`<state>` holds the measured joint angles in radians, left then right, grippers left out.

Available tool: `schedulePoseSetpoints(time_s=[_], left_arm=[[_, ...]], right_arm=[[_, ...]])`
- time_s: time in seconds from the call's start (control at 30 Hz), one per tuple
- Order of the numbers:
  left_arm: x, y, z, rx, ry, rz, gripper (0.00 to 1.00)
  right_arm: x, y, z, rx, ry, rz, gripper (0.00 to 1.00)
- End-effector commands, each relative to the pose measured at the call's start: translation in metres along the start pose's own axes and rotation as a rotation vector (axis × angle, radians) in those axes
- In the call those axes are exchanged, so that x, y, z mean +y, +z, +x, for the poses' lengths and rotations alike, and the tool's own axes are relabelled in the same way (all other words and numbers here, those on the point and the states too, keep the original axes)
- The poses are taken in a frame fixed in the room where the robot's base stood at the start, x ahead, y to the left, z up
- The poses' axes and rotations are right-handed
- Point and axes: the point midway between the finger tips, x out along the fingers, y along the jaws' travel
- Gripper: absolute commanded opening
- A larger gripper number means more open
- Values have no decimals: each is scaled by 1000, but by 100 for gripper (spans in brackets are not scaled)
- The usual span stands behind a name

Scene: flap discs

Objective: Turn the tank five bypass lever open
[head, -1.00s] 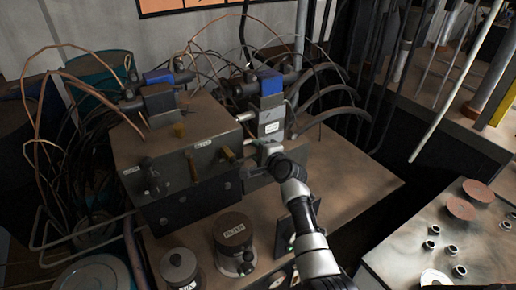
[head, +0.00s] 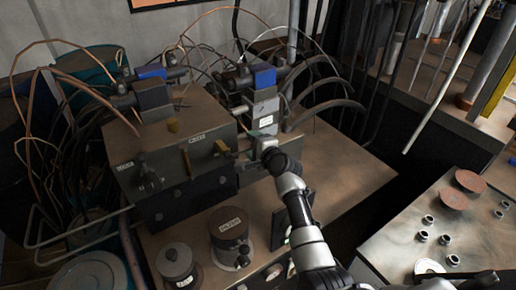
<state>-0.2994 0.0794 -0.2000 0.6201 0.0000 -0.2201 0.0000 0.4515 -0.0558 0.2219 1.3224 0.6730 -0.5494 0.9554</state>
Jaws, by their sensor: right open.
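A dark metal box (head: 135,177) stands on the brown bench, with small brass levers on its face. One lever (head: 186,159) points down near the middle, and another lever (head: 222,148) sits tilted at the right end. The small labels are too blurred to read, so I cannot tell which lever is tank five bypass. My right gripper (head: 243,159) is open and empty at the box's right front edge. It is just right of the right lever and appears apart from it. My left gripper is not in view.
Blue-capped valves (head: 264,78) with hoses and copper tubes rise behind. A labelled round canister (head: 230,232) and a smaller pot (head: 178,264) stand in front. A side table (head: 400,240) at right holds discs and small rings. The bench right of my arm is clear.

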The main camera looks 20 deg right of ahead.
Motion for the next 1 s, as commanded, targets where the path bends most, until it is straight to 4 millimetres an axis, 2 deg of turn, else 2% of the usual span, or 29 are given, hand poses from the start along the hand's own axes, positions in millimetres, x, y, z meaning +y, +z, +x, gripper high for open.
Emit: schedulePoseSetpoints(time_s=[0.17, 0.6, 0.8, 1.0], left_arm=[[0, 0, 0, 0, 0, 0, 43], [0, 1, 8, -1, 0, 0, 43], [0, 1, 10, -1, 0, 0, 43], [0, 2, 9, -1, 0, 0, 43]], right_arm=[[1, 0, -18, 1, 0, 0, 58], [2, -1, -91, 1, 2, 1, 58], [2, -1, -105, 1, 2, 2, 58], [1, 0, -106, 1, 3, 3, 58]])
